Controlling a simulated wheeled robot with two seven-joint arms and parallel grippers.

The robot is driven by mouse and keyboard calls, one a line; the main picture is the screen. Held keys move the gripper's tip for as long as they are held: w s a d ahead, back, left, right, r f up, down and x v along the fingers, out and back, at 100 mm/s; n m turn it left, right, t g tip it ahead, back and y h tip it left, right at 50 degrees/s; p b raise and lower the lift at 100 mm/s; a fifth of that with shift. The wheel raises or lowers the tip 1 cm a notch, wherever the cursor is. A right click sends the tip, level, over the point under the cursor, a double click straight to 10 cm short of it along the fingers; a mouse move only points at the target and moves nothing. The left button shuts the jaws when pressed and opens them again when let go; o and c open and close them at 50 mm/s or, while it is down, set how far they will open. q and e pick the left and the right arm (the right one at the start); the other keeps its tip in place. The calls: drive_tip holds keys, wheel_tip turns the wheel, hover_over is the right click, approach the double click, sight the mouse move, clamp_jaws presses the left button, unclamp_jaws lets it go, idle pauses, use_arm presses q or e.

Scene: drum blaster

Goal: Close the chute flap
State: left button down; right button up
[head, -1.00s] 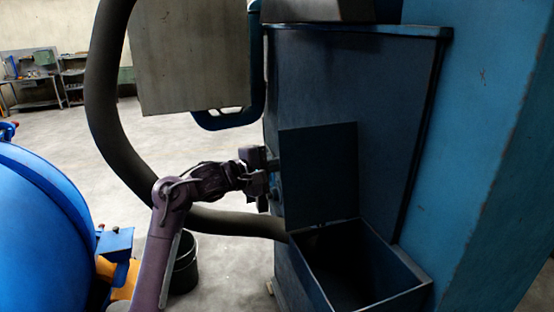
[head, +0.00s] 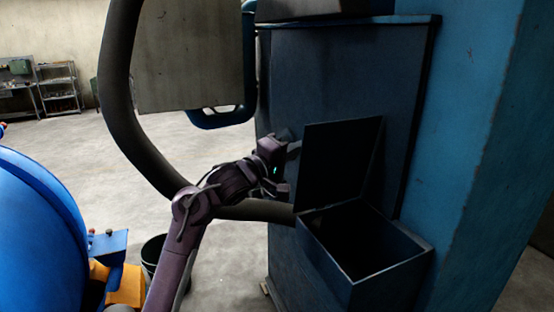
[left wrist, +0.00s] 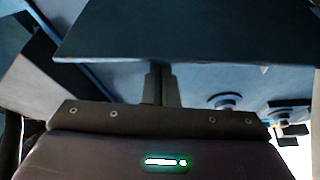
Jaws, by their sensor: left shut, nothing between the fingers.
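The chute flap (head: 335,165) is a dark flat panel standing up, open, at the back edge of the open-topped chute box (head: 325,260). It leans a little away from the cabinet, with a dark gap or shadow along its right side. My left gripper (head: 294,168) is at the flap's left edge, on the cabinet side. In the left wrist view its two fingers (left wrist: 161,85) are together and empty. They reach to the edge of a dark panel, which looks like the flap (left wrist: 190,35); their tips are hidden there, and contact is unclear. My right gripper is not in view.
The blue cabinet (head: 290,75) stands behind the flap, with a blue column (head: 470,130) to its right. A thick dark hose (head: 118,100) loops behind my left arm. A blue drum (head: 35,230) and a black bucket (head: 154,252) are at the left. Open floor lies between.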

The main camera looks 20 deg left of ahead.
sight(315, 158)
use_arm(q)
drive_tip(key=shift+s+d+f+m+h, duration=0.15)
drive_tip(key=shift+s+d+m, duration=0.25)
drive_tip(key=shift+d, duration=0.15)
drive_tip(key=shift+s+d+f+m+h, duration=0.15)
drive_tip(key=shift+s+d+m, duration=0.15)
drive_tip(key=shift+d+m, duration=0.15)
drive_tip(key=shift+s+d+f+m+b, duration=0.25)
drive_tip(key=shift+d+b, duration=0.1)
drive_tip(key=shift+d, duration=0.2)
drive_tip(key=shift+s+d+f+m+b, duration=0.15)
drive_tip(key=shift+s+d+b, duration=0.15)
drive_tip(key=shift+d, duration=0.25)
drive_tip(key=shift+s+d+f+m+t+h+b, duration=0.15)
drive_tip(key=shift+s+d+f+m+h+b, duration=0.1)
drive_tip(key=shift+s+d+m+b, duration=0.25)
drive_tip(key=shift+s+d+f+m+t+h+b, duration=0.2)
drive_tip(key=shift+s+d+m+b, duration=0.15)
drive_tip(key=shift+s+d+m, duration=0.15)
drive_tip(key=s+d+f+m+g+h+b, duration=0.1)
drive_tip(key=s+d+f+m+h+b, duration=0.4)
drive_tip(key=f+m+b, duration=0.6)
drive_tip(key=shift+s+d+f+m+h+b, duration=0.15)
drive_tip(key=shift+s+d+m+h+b, duration=0.3)
drive_tip(key=shift+s+d+m, duration=0.45)
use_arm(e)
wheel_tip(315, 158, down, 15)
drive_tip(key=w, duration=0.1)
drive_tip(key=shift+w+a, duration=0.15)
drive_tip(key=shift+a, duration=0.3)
